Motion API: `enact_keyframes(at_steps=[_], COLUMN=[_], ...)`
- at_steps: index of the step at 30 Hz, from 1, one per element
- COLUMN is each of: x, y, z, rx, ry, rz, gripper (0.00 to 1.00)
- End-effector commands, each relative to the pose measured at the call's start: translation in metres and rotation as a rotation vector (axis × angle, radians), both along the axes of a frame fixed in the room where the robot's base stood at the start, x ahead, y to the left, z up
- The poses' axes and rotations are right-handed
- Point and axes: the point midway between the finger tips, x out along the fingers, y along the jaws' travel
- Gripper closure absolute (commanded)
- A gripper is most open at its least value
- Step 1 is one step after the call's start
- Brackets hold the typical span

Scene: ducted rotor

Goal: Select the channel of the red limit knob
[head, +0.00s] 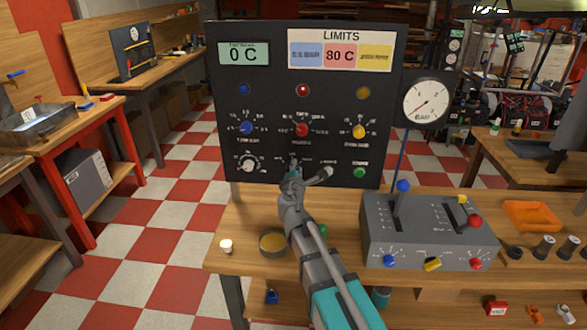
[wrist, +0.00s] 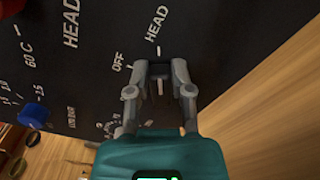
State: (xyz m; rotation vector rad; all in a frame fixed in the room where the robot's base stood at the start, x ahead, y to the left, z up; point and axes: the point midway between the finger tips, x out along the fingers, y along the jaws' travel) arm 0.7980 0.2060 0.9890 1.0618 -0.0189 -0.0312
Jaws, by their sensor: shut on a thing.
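The red limit knob (head: 302,130) sits in the middle of the black panel (head: 225,110), between a blue knob (head: 246,128) and a yellow knob (head: 358,132). My gripper (head: 294,168) is at the panel below the red knob. In the wrist view my gripper (wrist: 160,72) is shut on a small dark selector (wrist: 158,88) beside the printed words OFF and HEAD. The fingers hide most of the selector, so I cannot tell its setting.
A white knob (head: 249,164) and a green button (head: 359,172) flank my gripper. A grey control box (head: 415,235) with levers stands on the bench at right. A round tin (head: 272,243) and a small white jar (head: 226,246) stand at the front left.

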Motion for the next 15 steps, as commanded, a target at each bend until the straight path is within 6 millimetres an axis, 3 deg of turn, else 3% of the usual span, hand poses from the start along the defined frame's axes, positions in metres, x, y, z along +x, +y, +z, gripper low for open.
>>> enact_keyframes(at_steps=[7,8,12,15], x=[-0.0003,-0.0003,-0.0002,-0.0002], y=[-0.0002,-0.0002,-0.0001,-0.0001], z=[-0.0003,-0.0003,-0.0003,-0.0003], rx=[0.004,0.004,0.002,0.002], ry=[0.001,0.001,0.001,0.001], rz=[0.000,0.000,0.000,0.000], gripper=[1.00,0.66,0.40,0.37])
